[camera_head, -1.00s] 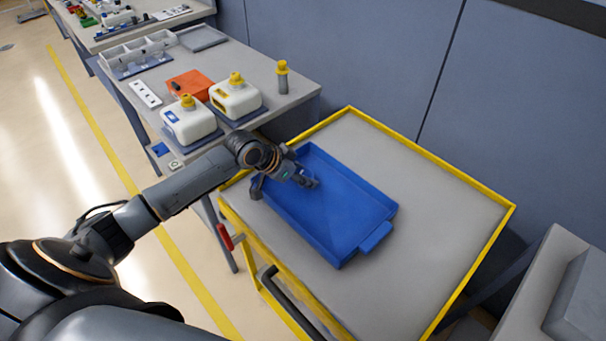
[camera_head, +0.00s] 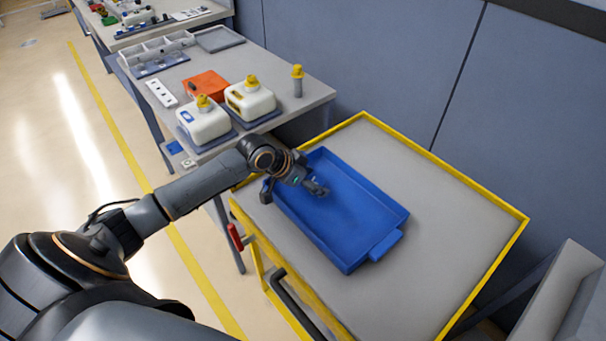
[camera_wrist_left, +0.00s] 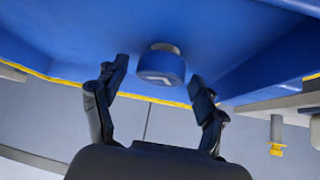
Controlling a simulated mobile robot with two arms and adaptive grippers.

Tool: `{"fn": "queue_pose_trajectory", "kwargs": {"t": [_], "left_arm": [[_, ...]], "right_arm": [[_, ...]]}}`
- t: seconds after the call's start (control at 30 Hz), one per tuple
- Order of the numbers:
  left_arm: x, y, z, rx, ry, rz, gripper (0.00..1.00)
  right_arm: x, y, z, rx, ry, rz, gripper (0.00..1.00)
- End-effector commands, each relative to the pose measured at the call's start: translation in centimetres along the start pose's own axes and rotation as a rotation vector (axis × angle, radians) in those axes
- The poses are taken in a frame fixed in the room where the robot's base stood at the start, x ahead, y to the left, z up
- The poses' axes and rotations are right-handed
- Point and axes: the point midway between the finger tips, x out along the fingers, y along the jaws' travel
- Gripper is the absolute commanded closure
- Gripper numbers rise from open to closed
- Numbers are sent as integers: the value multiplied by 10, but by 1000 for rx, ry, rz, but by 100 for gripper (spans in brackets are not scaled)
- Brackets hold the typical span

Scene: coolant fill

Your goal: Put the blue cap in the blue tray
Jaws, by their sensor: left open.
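The blue tray (camera_head: 345,205) lies on the grey top of a yellow-edged cart. My left gripper (camera_head: 318,188) is over the far left part of the tray. In the left wrist view the blue cap (camera_wrist_left: 161,66), with a pale mark on it, is inside the tray, just beyond and between the fingertips of my left gripper (camera_wrist_left: 160,80). The fingers are spread apart with gaps on both sides of the cap. In the head view I cannot make out the cap; the gripper and the tray's same blue hide it. My right gripper is not in view.
The cart (camera_head: 440,215) has clear top space right of the tray. A bench behind it holds two white jugs with yellow caps (camera_head: 204,122) (camera_head: 250,98), an orange box (camera_head: 205,84) and a grey bottle with a yellow top (camera_head: 297,82). A wall panel stands behind.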

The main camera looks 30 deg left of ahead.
Motion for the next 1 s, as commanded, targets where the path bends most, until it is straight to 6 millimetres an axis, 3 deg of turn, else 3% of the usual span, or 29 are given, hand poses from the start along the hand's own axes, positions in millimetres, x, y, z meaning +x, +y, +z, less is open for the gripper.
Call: {"fn": "queue_pose_trajectory", "kwargs": {"t": [0.3,0.5,0.7,1.0], "left_arm": [[-65,-1,2,4,-3,-3,29],[-98,-1,2,2,-3,-2,29],[-111,0,0,0,-1,1,29],[-112,0,0,0,0,1,29]], "right_arm": [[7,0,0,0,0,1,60],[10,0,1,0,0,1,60],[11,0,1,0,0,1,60],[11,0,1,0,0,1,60]]}}
